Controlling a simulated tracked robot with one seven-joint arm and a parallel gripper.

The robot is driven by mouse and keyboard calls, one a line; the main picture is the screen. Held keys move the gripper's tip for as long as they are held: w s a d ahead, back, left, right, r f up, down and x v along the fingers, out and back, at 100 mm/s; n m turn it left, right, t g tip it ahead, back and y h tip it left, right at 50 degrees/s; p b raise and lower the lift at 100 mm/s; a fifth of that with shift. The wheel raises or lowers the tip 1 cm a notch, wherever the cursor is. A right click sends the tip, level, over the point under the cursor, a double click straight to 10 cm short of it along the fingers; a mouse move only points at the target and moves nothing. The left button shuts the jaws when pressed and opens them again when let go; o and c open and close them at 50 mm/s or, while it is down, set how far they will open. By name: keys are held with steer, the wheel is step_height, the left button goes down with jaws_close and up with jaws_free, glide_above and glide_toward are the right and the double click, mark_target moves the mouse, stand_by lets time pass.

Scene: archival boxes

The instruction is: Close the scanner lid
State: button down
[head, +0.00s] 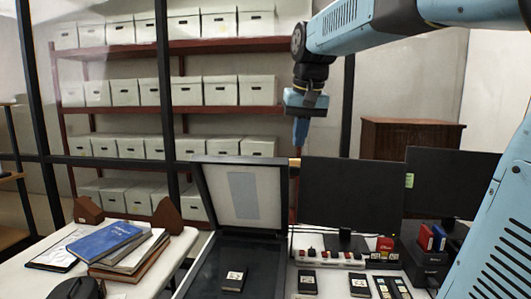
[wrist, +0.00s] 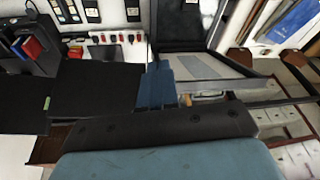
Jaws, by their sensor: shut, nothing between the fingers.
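The scanner (head: 205,272) stands on the desk with its lid (head: 212,195) raised and tilted back. The lid's pale inner face has a grey-blue rectangle on it and faces the head camera. A small dark item with a light label (head: 234,280) lies on the scanner bed. My gripper (head: 300,142) is shut and empty, pointing down, above the lid's upper right corner in the head view. In the wrist view my gripper (wrist: 155,72) shows in front of the lid (wrist: 205,68). I cannot tell whether it touches the lid.
Two dark monitors (head: 352,195) stand right of the lid, with a power strip (head: 330,259) and small labelled items in front. Books and folders (head: 108,240) lie on the left table. Shelves of white boxes (head: 180,91) stand behind. A brown cabinet (head: 410,140) is at back right.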

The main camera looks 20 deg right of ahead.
steer(key=w+d+r+m+g, duration=0.1)
steer(key=w+g, duration=0.1)
steer(key=w, duration=1.3)
steer(key=w+d+r+m+g, duration=0.1)
steer(key=w+r+m+g, duration=0.1)
steer(key=w, duration=1.2)
steer(key=f, duration=0.3)
steer(key=s+f, duration=0.1)
steer(key=f, duration=0.3)
steer(key=s+f, duration=0.1)
steer(key=f, duration=0.3)
steer(key=shift+a+f, duration=0.25)
steer(key=shift+a, duration=0.05)
steer(key=shift+s+a+f, duration=0.25)
steer(key=shift+s+f, duration=0.3)
steer(key=shift+f, duration=0.2)
